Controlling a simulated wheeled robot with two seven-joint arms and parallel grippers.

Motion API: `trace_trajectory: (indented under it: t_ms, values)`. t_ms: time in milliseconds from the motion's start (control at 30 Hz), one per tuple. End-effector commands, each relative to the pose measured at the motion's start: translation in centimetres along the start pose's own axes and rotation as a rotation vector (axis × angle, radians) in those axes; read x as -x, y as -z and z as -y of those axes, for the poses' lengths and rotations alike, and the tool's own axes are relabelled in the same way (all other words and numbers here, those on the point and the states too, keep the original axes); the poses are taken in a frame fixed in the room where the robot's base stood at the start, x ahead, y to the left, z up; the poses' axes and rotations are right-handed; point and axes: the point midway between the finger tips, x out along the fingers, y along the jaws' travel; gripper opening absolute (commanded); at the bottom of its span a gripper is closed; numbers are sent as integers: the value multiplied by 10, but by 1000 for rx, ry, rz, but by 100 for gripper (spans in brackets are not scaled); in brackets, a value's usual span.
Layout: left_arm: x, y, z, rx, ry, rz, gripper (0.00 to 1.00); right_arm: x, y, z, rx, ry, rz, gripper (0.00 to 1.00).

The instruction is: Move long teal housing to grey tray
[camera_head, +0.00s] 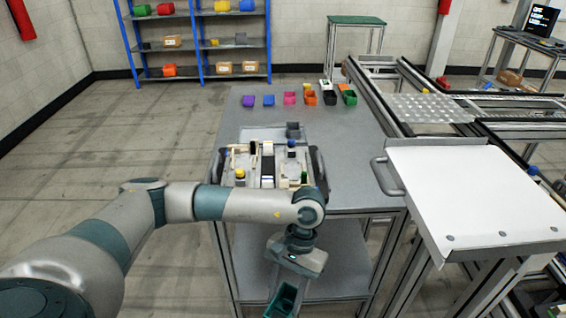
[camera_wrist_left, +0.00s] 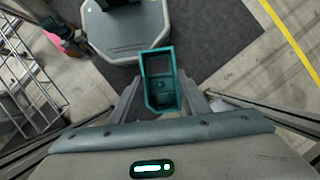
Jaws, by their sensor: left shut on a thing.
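The long teal housing (camera_head: 285,301) hangs from my left gripper (camera_head: 287,283) in front of the table's near edge, low in the head view. In the left wrist view the housing (camera_wrist_left: 158,70) is an open, box-like teal part with inner walls, set between the two fingers of my left gripper (camera_wrist_left: 160,98). The gripper is shut on it. A grey tray (camera_head: 222,176) with dark side handles lies on the table and holds several small parts. My left forearm covers part of its near side. My right gripper is not in view.
Several coloured bins (camera_head: 289,98) line the far part of the grey table (camera_head: 358,150). A white-topped surface (camera_head: 470,190) with a handle and a conveyor frame are at the right. The table is bare right of the tray.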

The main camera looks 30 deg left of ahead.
Motion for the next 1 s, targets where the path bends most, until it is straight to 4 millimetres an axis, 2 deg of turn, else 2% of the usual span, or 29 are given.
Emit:
trace_trajectory:
  t_ms: [333,367,567,767,1000]
  values:
    - [0,0,0,0,0,0,17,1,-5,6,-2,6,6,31]
    - [0,0,0,0,0,0,17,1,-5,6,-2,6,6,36]
    - [4,3,2,48,-20,-3,17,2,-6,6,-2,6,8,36]
    - [19,14,9,274,-113,-6,17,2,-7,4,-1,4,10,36]
    - [53,36,26,756,-311,-8,17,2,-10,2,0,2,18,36]
